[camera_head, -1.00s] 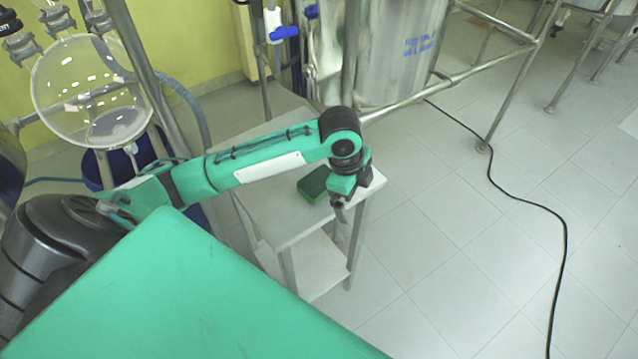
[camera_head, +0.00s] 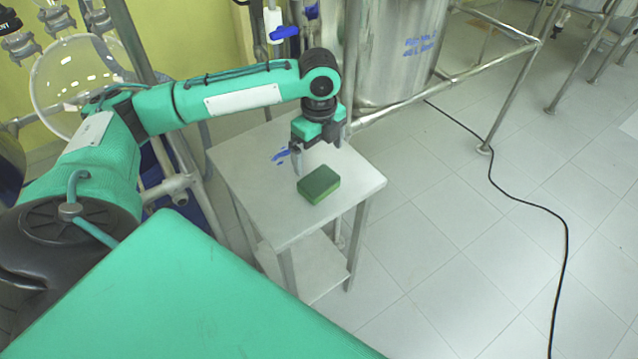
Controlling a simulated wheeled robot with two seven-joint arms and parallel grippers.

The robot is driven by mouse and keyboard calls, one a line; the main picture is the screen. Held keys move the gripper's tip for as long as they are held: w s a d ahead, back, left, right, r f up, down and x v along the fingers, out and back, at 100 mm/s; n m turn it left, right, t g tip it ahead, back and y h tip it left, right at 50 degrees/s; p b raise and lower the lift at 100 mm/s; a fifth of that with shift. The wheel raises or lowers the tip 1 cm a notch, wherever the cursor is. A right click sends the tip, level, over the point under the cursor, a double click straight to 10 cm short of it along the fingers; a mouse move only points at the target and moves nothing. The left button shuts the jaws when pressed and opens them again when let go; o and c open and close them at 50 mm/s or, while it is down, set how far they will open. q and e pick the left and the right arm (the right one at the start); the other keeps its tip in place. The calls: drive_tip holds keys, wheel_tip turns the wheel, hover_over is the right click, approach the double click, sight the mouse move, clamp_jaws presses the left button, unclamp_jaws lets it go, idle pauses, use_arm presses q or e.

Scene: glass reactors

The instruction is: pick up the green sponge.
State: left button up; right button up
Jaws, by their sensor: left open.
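The green sponge (camera_head: 319,184) lies flat on the top of a small white table (camera_head: 245,178), near its right front part, and is fully visible. My left gripper (camera_head: 317,158) is open and empty, pointing down over the table. It is above and behind the sponge and apart from it. One finger shows at the left and one at the right. My right gripper is not in view.
A metal frame rail (camera_head: 430,90) and a steel vessel (camera_head: 395,50) stand behind the table. A round glass flask (camera_head: 62,75) is at the upper left. A black cable (camera_head: 530,203) lies on the tiled floor at right, which is otherwise mostly clear.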

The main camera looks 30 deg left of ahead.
sight(319, 180)
use_arm(q)
drive_tip(key=f, duration=0.8)
drive_tip(key=shift+s+d+f, duration=0.1)
drive_tip(key=shift+s+d, duration=0.05)
drive_tip(key=shift+s, duration=0.05)
drive_tip(key=c, duration=0.8)
